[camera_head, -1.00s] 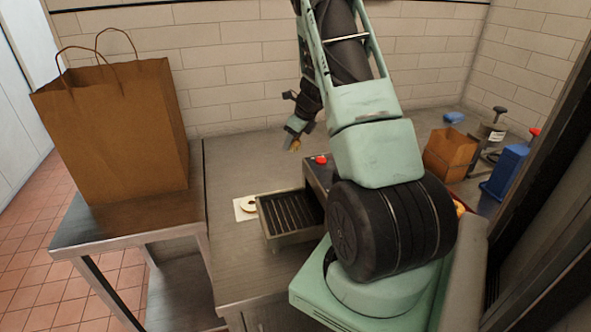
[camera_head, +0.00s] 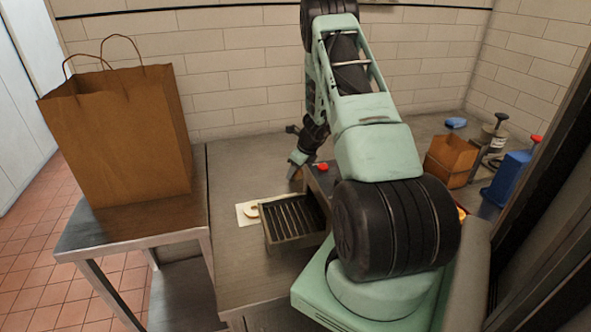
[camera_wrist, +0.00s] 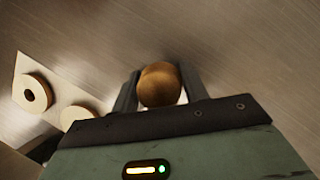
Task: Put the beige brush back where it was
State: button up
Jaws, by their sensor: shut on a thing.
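My gripper (camera_head: 297,166) is low over the counter, behind the slatted metal tray. In the wrist view my gripper (camera_wrist: 159,88) is shut on a tan-brown, rounded wooden piece, which I take to be the beige brush (camera_wrist: 160,83). Only its round end shows there; bristles are not visible. In the head view a small tan-brown part of the brush (camera_head: 298,175) shows at the fingertips. I cannot tell whether it touches the counter.
A slatted metal tray (camera_head: 296,222) juts from a machine with a red button (camera_head: 322,167). A bagel (camera_head: 251,212) lies on white paper; two round pieces show in the wrist view. A paper bag (camera_head: 120,135) stands left. A brown box (camera_head: 450,160) and blue container (camera_head: 507,178) stand right.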

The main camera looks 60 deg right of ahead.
jog(key=shift+f, duration=0.2)
jog(key=o, duration=1)
jog(key=shift+r, duration=0.1)
jog(key=shift+c, duration=0.2)
jog(key=shift+r, duration=0.1)
